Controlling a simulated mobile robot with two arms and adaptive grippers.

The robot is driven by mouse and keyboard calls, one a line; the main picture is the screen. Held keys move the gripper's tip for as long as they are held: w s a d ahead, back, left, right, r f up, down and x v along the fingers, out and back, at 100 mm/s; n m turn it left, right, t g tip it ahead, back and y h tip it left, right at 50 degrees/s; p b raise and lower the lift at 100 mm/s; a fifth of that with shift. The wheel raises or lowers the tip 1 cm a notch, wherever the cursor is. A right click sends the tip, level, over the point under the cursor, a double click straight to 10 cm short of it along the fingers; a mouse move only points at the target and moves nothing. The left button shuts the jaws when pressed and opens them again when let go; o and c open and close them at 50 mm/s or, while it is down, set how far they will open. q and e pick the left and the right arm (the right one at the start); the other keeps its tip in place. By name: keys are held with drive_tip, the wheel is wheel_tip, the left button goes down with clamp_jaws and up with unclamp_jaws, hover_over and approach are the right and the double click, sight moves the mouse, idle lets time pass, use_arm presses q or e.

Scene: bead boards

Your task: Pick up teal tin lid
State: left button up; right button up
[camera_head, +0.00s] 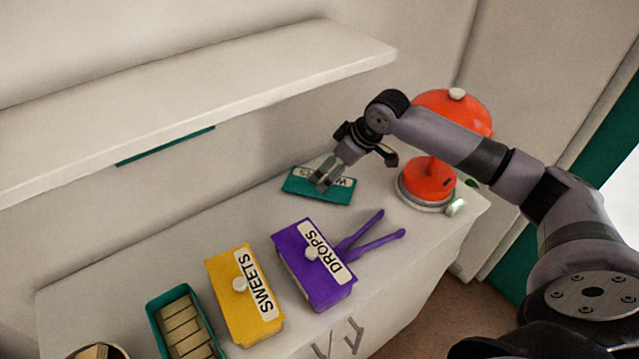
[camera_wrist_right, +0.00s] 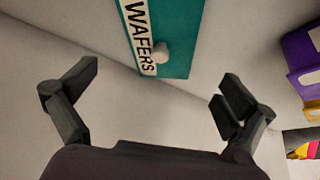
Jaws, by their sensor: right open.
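The teal tin lid (camera_head: 305,187) lies on the white counter near the wall, with a white "WAFERS" label and a pale knob. In the right wrist view the lid (camera_wrist_right: 182,30) is at the top, ahead of the fingers, with its label and knob in sight. My right gripper (camera_head: 326,180) is above the lid in the head view and hides part of it. In the right wrist view my right gripper (camera_wrist_right: 160,90) is open with nothing between its fingers. My left gripper is not in view.
A teal tin (camera_head: 152,306) without a lid holds wafers at the front left. A yellow SWEETS tin (camera_head: 225,285), a purple DROPS tin (camera_head: 295,255) and purple tongs (camera_head: 372,241) stand or lie nearby. A red lamp-like object (camera_head: 430,180) stands right of the lid. A shelf (camera_head: 200,80) overhangs behind.

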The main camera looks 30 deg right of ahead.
sight(323, 178)
drive_tip(key=shift+p+x, duration=0.55)
drive_tip(key=shift+x, duration=2.15)
drive_tip(key=shift+w+d, duration=0.1)
drive_tip(key=shift+c, duration=0.5)
